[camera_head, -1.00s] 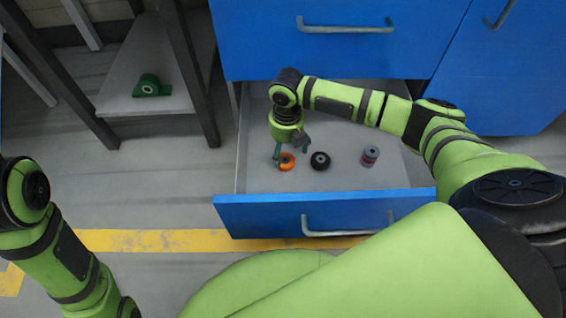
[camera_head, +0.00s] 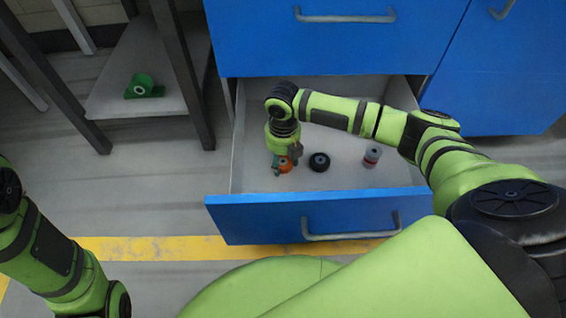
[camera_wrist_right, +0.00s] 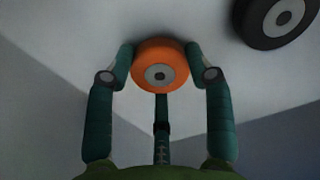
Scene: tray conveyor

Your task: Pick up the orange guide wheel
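The orange guide wheel (camera_head: 285,165) is in the open drawer, at its left side. My right gripper (camera_head: 284,164) is low in the drawer at the wheel and partly hides it in the head view. In the right wrist view, the orange wheel (camera_wrist_right: 160,66) has a grey hub and sits between the green fingers of my right gripper (camera_wrist_right: 160,62). The side fingertips meet its left and right edges, and another finger reaches its lower edge. The gripper looks shut on it. Of my left arm, only links show at the lower left; its gripper is out of view.
A black wheel (camera_head: 319,162) lies close to the right of the orange one; it also shows in the right wrist view (camera_wrist_right: 268,18). A grey and red part (camera_head: 371,157) stands farther right. The drawer's blue front (camera_head: 260,218) is nearest me. A green part (camera_head: 140,87) rests on the shelf (camera_head: 108,103) at left.

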